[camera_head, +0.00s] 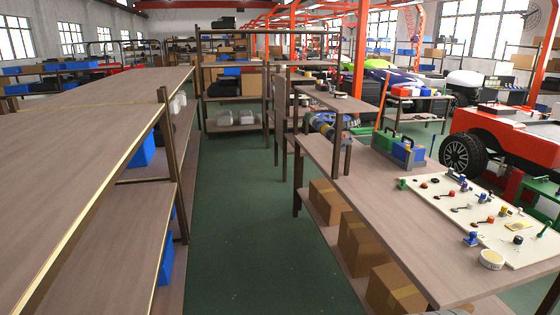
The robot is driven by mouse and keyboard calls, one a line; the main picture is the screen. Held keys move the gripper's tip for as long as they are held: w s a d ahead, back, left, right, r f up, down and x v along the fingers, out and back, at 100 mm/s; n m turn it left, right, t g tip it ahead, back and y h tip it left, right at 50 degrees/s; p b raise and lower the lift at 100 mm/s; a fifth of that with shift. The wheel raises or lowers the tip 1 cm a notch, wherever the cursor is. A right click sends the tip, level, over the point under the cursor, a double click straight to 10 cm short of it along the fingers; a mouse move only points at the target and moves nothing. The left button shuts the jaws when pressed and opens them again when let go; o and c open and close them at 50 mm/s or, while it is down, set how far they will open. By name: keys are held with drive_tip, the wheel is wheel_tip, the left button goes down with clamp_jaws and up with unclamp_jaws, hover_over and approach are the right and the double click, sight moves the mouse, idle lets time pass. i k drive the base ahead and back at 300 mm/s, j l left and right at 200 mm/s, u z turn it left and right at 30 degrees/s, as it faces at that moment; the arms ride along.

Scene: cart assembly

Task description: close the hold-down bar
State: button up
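I cannot make out a hold-down bar in the head view. A red-orange cart (490,126) with a black tyre (461,153) stands at the right, cut off by the picture edge. Some dark and light parts sit on top of it, too small to tell. My gripper is not in view, so I cannot tell its state or where it is relative to the cart.
A wooden workbench (365,190) at the right bears a pale board (502,244) with several small parts, a tape roll (491,259) and a toolbox (398,150). Cardboard boxes (358,243) sit below. Long shelving (80,120) fills the left. A clear green aisle (240,215) runs between.

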sight(385, 82)
drive_tip(key=i+u, duration=0.35)
drive_tip(key=i, duration=1.8)
drive_tip(key=i+j+z, duration=0.1)
drive_tip(key=i, duration=0.6)
drive_tip(key=i+j+z, duration=0.1)
drive_tip(key=i+z, duration=0.35)
drive_tip(key=i+j+z, duration=0.3)
drive_tip(key=z, duration=0.15)
drive_tip(key=i+j+z, duration=0.75)
drive_tip(key=j+z, duration=0.2)
drive_tip(key=i+j+z, duration=0.15)
drive_tip(key=j+z, duration=0.75)
drive_tip(key=j, duration=0.3)
drive_tip(key=j+z, duration=0.2)
drive_tip(key=k+l, duration=0.05)
